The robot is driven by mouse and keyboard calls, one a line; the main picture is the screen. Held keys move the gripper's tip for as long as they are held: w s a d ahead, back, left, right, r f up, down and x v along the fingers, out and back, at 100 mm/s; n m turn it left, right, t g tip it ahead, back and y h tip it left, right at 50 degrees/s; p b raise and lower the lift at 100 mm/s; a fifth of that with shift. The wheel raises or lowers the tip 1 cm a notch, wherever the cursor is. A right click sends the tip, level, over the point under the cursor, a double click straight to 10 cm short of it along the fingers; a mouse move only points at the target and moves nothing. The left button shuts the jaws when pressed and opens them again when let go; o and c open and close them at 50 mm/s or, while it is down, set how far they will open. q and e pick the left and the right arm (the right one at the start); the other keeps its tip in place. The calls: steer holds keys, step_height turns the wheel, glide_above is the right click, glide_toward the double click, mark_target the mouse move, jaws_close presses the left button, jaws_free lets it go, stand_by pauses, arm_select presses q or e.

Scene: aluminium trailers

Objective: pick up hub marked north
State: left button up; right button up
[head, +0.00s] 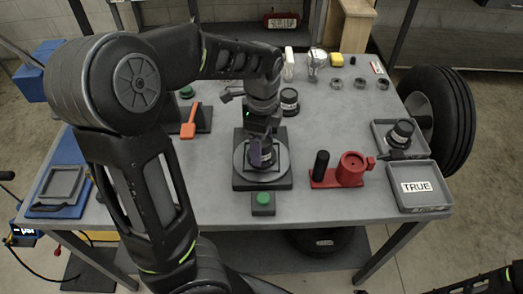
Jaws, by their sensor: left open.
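My left gripper (258,132) reaches down over the round grey plate (242,171) on a dark square base, in the middle of the table. It is open around or just above a dark hub (263,156) on that plate; the gripper partly hides it, and I cannot tell whether they touch. Another dark hub (289,97) stands behind, right of the arm. A third dark hub (401,133) sits in the grey tray (380,136) at the right. No north marking can be read on any hub. My right gripper is not in view.
A green button (263,199) is in front of the plate. A red fixture (352,170) with a black post stands right of it. A tray labelled TRUE (419,205) is at the front right. An orange lever (188,130) stands left. Small rings (337,84) lie at the back.

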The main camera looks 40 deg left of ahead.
arm_select(q)
steer(key=shift+c, duration=0.3)
jaws_close()
stand_by(0.7)
